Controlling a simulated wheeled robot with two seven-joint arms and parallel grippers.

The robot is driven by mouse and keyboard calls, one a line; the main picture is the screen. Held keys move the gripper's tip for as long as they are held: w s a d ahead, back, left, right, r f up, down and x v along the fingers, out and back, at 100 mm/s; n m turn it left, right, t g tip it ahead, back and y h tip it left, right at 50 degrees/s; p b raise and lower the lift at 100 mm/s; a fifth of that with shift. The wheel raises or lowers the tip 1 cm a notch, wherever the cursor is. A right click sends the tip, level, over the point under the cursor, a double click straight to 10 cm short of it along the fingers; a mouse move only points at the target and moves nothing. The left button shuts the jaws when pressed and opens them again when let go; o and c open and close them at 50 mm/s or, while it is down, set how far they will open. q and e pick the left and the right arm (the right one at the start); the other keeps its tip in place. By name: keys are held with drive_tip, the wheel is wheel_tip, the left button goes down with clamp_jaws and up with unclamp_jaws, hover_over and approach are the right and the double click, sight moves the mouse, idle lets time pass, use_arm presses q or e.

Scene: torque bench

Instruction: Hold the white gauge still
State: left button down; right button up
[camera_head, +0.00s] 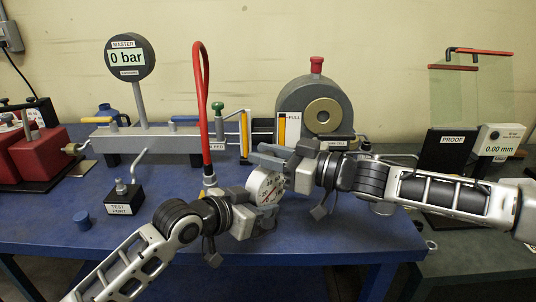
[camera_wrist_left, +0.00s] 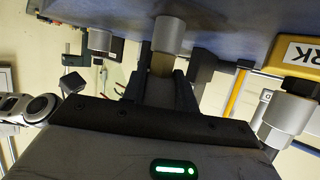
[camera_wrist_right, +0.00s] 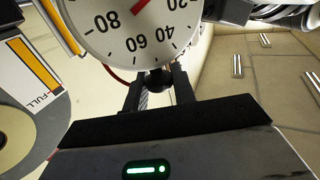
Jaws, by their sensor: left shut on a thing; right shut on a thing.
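The white gauge (camera_head: 265,185), a round dial with a red needle, stands near the front of the blue bench, partly hidden by my grippers. Its face (camera_wrist_right: 140,25) fills the top of the right wrist view, numbers upside down. My right gripper (camera_head: 284,160) reaches it from the right. In the right wrist view its fingers (camera_wrist_right: 158,85) are shut on a dark rounded knob at the gauge's rim. My left gripper (camera_head: 264,212) is low at the gauge. In the left wrist view its fingers (camera_wrist_left: 162,75) are shut on a brass-coloured piece (camera_wrist_left: 161,63) beside a grey cylinder (camera_wrist_left: 168,35).
A red hose (camera_head: 201,110) loops up just left of the gauge. The master gauge (camera_head: 130,57) and grey manifold (camera_head: 150,143) stand behind, with a grey round-faced machine (camera_head: 316,107). A test port block (camera_head: 124,198) sits left. A proof box (camera_head: 445,150) stands right.

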drive_tip(key=m+t+h, duration=0.1)
drive_tip(key=m+t, duration=0.1)
drive_tip(key=m+t+h, duration=0.1)
drive_tip(key=t, duration=0.1)
drive_tip(key=shift+s+a+h, duration=0.3)
drive_tip(key=shift+a, duration=0.05)
drive_tip(key=m+t+h, duration=0.4)
drive_tip(key=h, duration=0.1)
drive_tip(key=shift+w+d, duration=0.2)
drive_tip(key=shift+w+d+r+m+t+h, duration=0.1)
drive_tip(key=shift+m+t+h, duration=0.6)
drive_tip(key=shift+m+h, duration=0.75)
drive_tip(key=shift+d+h, duration=0.15)
drive_tip(key=shift+h, duration=0.2)
drive_tip(key=o, duration=1)
drive_tip(key=shift+c, duration=0.2)
drive_tip(key=v, duration=1.2)
